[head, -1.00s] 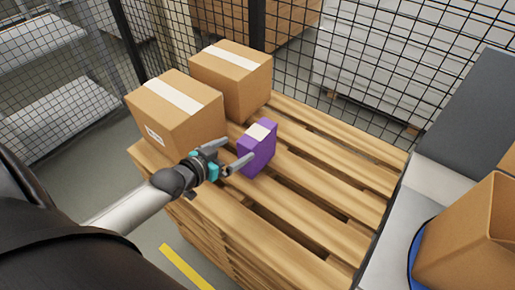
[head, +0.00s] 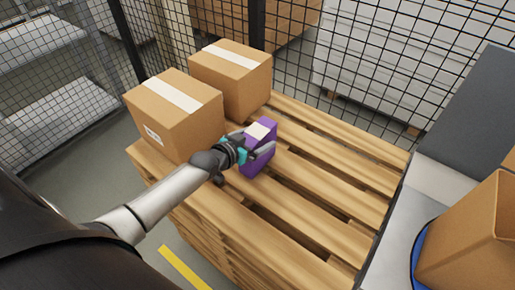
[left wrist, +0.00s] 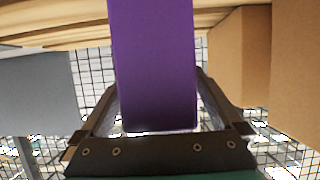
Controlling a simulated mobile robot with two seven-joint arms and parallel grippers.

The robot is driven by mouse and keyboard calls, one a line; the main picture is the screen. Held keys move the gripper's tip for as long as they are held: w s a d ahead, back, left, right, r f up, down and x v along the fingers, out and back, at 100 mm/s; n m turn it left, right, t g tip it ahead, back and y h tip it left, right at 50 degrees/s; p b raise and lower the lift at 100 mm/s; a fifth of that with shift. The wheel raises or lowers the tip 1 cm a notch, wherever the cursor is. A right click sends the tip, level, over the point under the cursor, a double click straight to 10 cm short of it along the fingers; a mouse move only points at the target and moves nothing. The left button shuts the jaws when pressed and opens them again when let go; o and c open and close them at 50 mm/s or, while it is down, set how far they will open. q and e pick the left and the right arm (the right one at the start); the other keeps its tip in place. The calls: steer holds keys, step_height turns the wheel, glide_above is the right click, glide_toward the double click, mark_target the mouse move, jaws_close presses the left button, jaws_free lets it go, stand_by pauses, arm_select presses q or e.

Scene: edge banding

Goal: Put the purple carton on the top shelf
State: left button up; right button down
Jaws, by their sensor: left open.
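The purple carton (head: 260,160) stands upright on the wooden pallet stack, with a white label on its top. My left gripper (head: 258,146) is at the carton, with its fingers open on either side of it. In the left wrist view the purple carton (left wrist: 155,65) fills the middle between the two fingers (left wrist: 155,110), with a narrow gap visible beside it. The carton's lower part is partly hidden by the gripper in the head view. The right gripper is not in view.
Two brown boxes, a nearer one (head: 175,118) and a farther one (head: 232,80), stand left of the carton on the pallet (head: 310,215). Mesh fencing (head: 380,70) runs behind. Grey shelves (head: 70,105) are at far left. An open brown box (head: 465,245) is at right.

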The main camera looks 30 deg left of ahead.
arm_select(q)
steer(key=shift+w+f, duration=0.15)
steer(key=shift+w, duration=0.2)
steer(key=shift+c, duration=0.4)
jaws_close()
